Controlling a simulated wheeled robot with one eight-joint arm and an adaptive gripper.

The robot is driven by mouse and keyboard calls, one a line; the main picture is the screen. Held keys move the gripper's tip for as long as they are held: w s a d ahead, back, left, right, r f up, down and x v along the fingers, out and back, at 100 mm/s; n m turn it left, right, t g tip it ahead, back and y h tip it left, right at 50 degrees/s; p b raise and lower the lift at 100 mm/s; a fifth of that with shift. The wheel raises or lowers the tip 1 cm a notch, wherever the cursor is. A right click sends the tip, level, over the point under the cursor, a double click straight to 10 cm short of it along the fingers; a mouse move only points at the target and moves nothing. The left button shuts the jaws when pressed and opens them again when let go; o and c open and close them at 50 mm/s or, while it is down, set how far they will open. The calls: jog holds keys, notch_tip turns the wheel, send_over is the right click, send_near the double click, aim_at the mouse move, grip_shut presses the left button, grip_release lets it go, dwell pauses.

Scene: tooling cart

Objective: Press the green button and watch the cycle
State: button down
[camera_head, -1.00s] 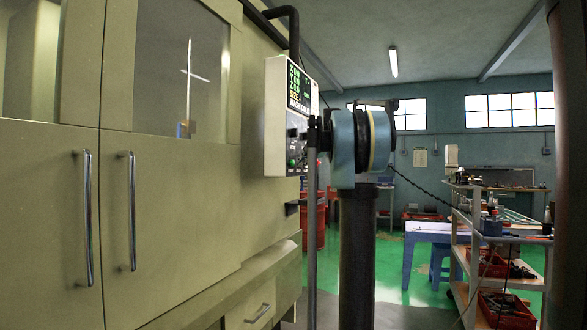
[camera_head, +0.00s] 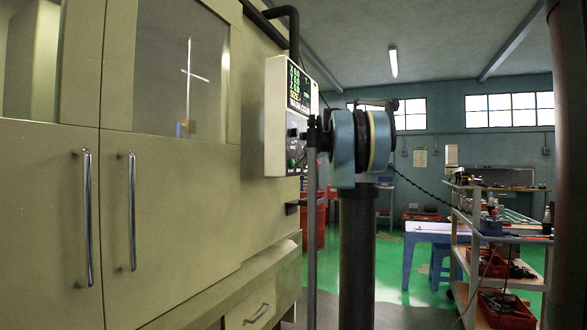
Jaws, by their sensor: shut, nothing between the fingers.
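The green button (camera_head: 292,163) is small and low on the panel's face, which I see at a steep angle. My gripper (camera_head: 306,136) is the small dark end left of my blue arm joint, at the panel's right edge. It is shut and empty, above and to the right of the green button. My arm joint hides part of it. I cannot tell whether it touches the panel.
The machine's doors have two upright metal handles (camera_head: 132,211) and a window (camera_head: 180,75), all closed. A thin upright grey bar (camera_head: 312,240) stands by the panel. On the right are a blue table (camera_head: 428,232) and a loaded cart (camera_head: 530,284). Green floor shows between them.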

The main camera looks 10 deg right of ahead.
jog(key=shift+w+a+r, duration=0.1)
jog(key=shift+w+a, duration=0.15)
jog(key=shift+a, duration=0.25)
jog(key=shift+w+a, duration=0.25)
jog(key=shift+a, duration=0.25)
dwell(1.8)
jog(key=shift+d, duration=0.1)
jog(key=shift+s+d, duration=0.5)
jog(key=shift+d, duration=0.3)
jog(key=shift+d, duration=0.1)
jog(key=shift+s+d, duration=0.4)
jog(key=shift+d, duration=0.3)
jog(key=shift+s+d, duration=0.45)
jog(key=shift+d, duration=0.25)
jog(key=shift+s+d, duration=0.4)
jog(key=shift+d, duration=0.3)
dwell(2.1)
